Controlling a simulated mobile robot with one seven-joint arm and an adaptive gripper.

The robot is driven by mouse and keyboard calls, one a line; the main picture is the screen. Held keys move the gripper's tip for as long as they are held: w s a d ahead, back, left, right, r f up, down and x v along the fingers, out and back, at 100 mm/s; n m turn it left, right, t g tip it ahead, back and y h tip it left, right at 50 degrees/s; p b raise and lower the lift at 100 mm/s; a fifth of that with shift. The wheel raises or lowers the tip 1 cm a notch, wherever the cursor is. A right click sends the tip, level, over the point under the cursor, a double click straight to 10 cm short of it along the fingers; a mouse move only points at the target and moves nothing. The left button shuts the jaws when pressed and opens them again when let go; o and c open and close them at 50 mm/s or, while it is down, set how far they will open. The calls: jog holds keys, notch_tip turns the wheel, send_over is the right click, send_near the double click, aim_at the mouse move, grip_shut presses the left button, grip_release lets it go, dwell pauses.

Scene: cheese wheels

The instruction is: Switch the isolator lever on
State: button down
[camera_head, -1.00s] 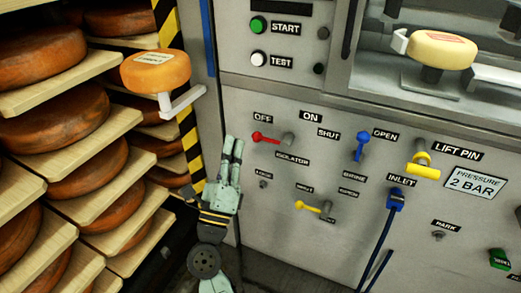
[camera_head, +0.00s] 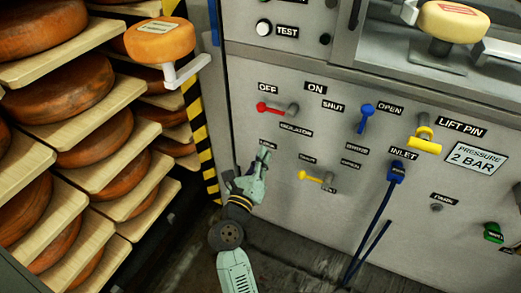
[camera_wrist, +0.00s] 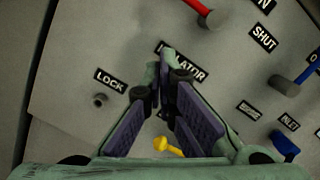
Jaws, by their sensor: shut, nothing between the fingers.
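The red isolator lever (camera_head: 270,108) is on the grey panel, its red end pointing left below the OFF label (camera_head: 267,88). The ON label (camera_head: 315,88) is to the right of OFF. The red lever also shows at the top edge of the wrist view (camera_wrist: 200,10), partly cut off. My gripper (camera_head: 264,154) is shut and empty. Its fingertips are below the red lever and apart from it. In the wrist view the fingertips (camera_wrist: 168,62) cover part of the ISOLATOR label (camera_wrist: 184,70).
A blue lever (camera_head: 365,116) and a yellow lever (camera_head: 316,179) are close by on the panel. A blue plug (camera_head: 396,173) with a hanging cable is further right. Cheese shelves (camera_head: 45,165) fill the left, beside a striped post (camera_head: 201,140).

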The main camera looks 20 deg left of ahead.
jog(key=w+a+r+p, duration=0.2)
jog(key=w+r, duration=0.2)
jog(key=w, duration=0.3)
jog(key=shift+w+a+p, duration=0.35)
jog(key=shift+w+a, duration=0.05)
